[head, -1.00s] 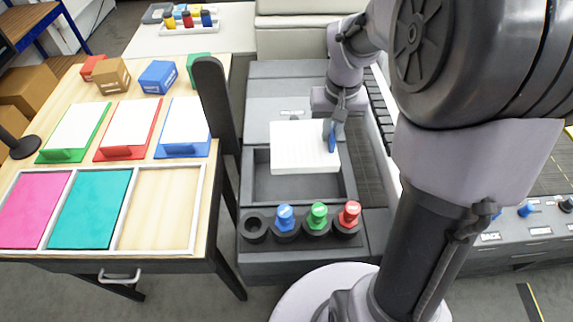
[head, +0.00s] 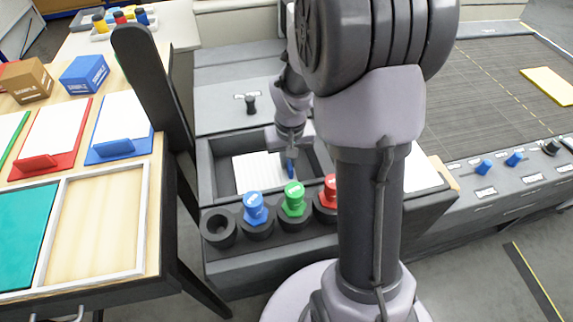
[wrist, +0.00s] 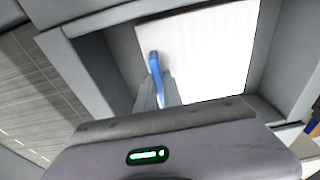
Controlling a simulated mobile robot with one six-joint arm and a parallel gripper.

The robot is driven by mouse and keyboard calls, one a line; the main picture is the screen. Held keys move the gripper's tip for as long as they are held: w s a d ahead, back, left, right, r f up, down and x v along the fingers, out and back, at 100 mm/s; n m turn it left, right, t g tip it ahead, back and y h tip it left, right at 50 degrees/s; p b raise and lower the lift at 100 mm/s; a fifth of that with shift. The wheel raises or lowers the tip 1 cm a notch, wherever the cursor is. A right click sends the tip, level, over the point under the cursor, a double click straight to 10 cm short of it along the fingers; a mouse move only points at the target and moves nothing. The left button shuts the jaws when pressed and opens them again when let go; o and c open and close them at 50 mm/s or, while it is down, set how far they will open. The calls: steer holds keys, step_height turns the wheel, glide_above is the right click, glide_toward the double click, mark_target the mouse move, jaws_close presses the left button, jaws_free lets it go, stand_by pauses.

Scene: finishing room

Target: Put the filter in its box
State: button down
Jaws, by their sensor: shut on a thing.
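The filter is a white pleated panel (head: 256,172) with a blue tab (head: 290,170). It lies inside the outline of the grey open-topped box (head: 206,168), towards its left side in the head view. Bare box floor shows to its right. I cannot tell whether it rests on the floor. In the wrist view the white filter (wrist: 215,48) sits between grey walls (wrist: 85,70). My gripper (wrist: 157,88) is shut on the blue tab (wrist: 154,62), and shows from above in the head view (head: 290,155).
Blue (head: 256,208), green (head: 294,199) and red (head: 329,192) knobs stand in front of the box, beside an empty black socket (head: 218,228). A tall black post (head: 150,85) rises at left, by a wooden table with trays (head: 95,220). A conveyor (head: 480,85) lies right.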

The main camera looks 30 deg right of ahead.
steer(key=c, duration=1.9)
jaws_free()
steer(key=shift+f, duration=0.15)
steer(key=o, duration=0.4)
step_height(320, 180, up, 12)
steer(key=s+p, duration=0.1)
steer(key=p, duration=0.4)
steer(key=s+a+r+t, duration=0.1)
steer(key=s+a+r, duration=0.3)
steer(key=s+a, duration=0.1)
steer(key=s+a+r+t+y, duration=0.1)
steer(key=s+a+r+t, duration=0.1)
steer(key=s+a+r, duration=0.2)
steer(key=s+a+r+m+t+y, duration=0.1)
steer(key=s+a+r, duration=0.4)
steer(key=s+a, duration=0.2)
steer(key=shift+s+a, duration=0.1)
steer(key=shift+a, duration=0.05)
